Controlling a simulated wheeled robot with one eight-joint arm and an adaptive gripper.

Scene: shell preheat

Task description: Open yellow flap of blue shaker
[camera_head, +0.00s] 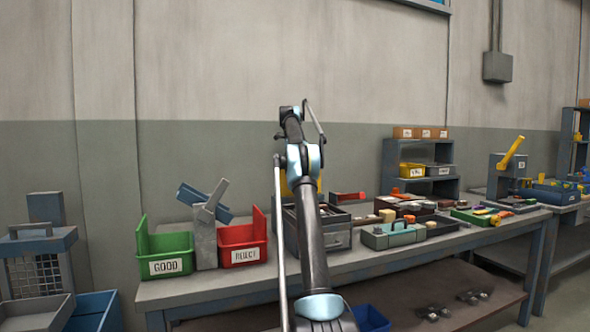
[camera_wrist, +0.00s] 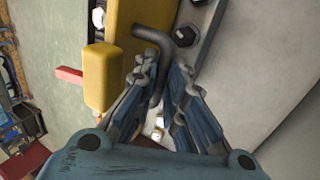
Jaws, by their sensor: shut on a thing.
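A yellow flap (camera_wrist: 135,28) fills the top middle of the wrist view, with a thick yellow block (camera_wrist: 102,75) on its left. A dark bent handle (camera_wrist: 152,35) sticks out from the flap. My gripper (camera_wrist: 164,80) is shut on this handle, with a finger on each side of it. A pale grey surface (camera_wrist: 262,60) with bolts along its edge lies right of the flap. In the head view, only a yellow sliver (camera_head: 285,186) shows behind my arm. My gripper and most of the shaker are hidden there, and I cannot tell how far the flap is open.
A green GOOD bin (camera_head: 166,250) and a red REJECT bin (camera_head: 243,243) stand on the left of the bench. A grey lever stand (camera_head: 206,240) is between them. A grey-green toolbox (camera_head: 393,236) and several small items crowd the bench on the right.

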